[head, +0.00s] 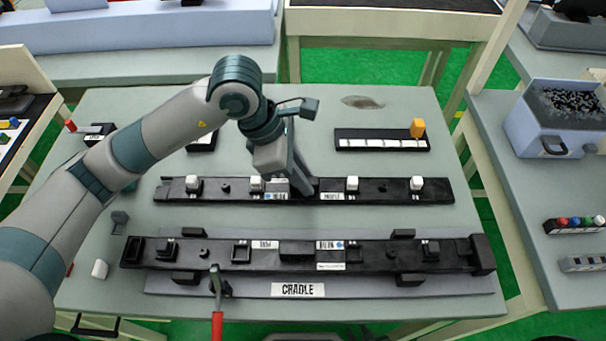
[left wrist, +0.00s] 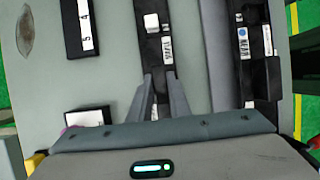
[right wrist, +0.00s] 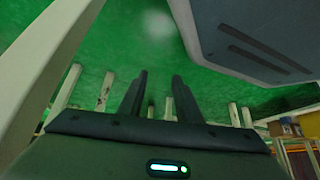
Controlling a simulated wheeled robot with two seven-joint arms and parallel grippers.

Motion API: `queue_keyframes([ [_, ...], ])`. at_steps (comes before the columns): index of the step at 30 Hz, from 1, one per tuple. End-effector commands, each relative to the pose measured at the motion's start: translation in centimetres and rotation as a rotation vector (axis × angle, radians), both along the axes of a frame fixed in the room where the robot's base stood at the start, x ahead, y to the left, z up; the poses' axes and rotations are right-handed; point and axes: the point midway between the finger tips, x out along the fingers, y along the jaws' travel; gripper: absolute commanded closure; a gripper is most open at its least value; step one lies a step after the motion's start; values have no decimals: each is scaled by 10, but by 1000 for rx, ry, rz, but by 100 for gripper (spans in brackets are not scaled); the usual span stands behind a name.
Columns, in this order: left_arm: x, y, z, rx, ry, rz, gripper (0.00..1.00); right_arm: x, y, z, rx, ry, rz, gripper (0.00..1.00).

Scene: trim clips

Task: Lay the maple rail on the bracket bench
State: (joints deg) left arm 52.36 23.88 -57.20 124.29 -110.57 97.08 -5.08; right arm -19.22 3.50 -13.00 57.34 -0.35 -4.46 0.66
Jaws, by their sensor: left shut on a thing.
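A long dark rail (head: 386,190) with several white clips on top lies across the middle of the table; its label seems to read MAPLE. It also shows in the left wrist view (left wrist: 156,48). My left gripper (head: 303,186) is shut on the rail near its middle, with its fingers pointing down; I cannot tell whether the rail is lifted. My right gripper (right wrist: 155,92) shows only in the right wrist view, with its fingers apart, empty, over green floor. I cannot tell which surface is the bracket bench.
A second dark rail (head: 375,255) sits in front, on the plate labelled CRADLE (head: 400,286). A red-handled lever (head: 217,310) stands at its front.

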Motion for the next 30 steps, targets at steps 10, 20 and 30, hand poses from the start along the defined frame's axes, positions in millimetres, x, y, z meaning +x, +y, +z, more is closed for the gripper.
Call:
queue_keyframes([
  [10,0,0,0,1,0,0,61,-2,0,-1,-1,4,0,69],
  [20,1,5,11,0,-2,0,61,1,0,-2,1,-4,0,69],
  [30,2,27,63,-1,-7,2,61,35,13,13,29,-98,2,69],
])
